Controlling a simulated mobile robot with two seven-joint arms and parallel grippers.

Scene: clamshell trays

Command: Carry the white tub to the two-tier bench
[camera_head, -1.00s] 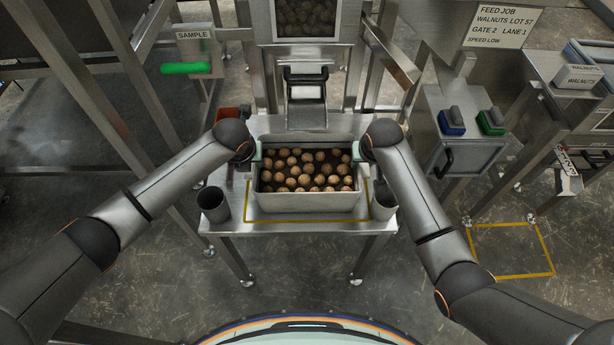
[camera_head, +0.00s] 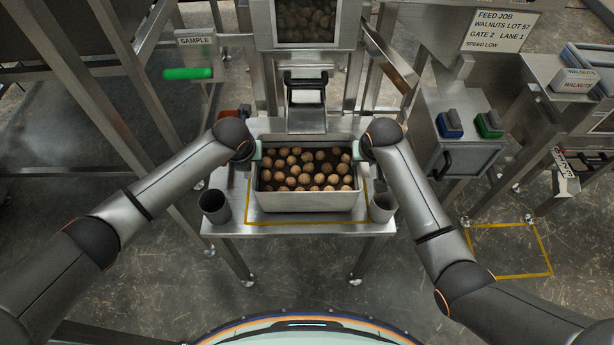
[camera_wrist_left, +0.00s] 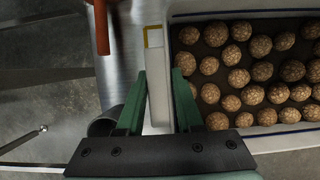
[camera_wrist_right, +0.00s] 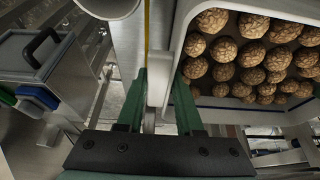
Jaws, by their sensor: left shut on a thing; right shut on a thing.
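The white tub (camera_head: 308,203) is full of walnuts and sits level over a small steel table (camera_head: 300,229), inside a yellow outline. I cannot tell whether its base touches the table. My left gripper (camera_head: 257,154) is shut on the tub's left side. In the left wrist view its fingers (camera_wrist_left: 159,105) close around a pale tab on the wall. My right gripper (camera_head: 365,152) is shut on the right side; the right wrist view shows its fingers (camera_wrist_right: 158,95) around a similar tab. I cannot identify the two-tier bench with certainty.
Grey cups stand left (camera_head: 214,206) and right (camera_head: 382,207) of the tub. A chute (camera_head: 306,110) and hopper (camera_head: 305,22) rise behind it. A steel frame (camera_head: 110,95) is at left, a button cabinet (camera_head: 465,160) at right. Floor beside the yellow floor square (camera_head: 505,275) is clear.

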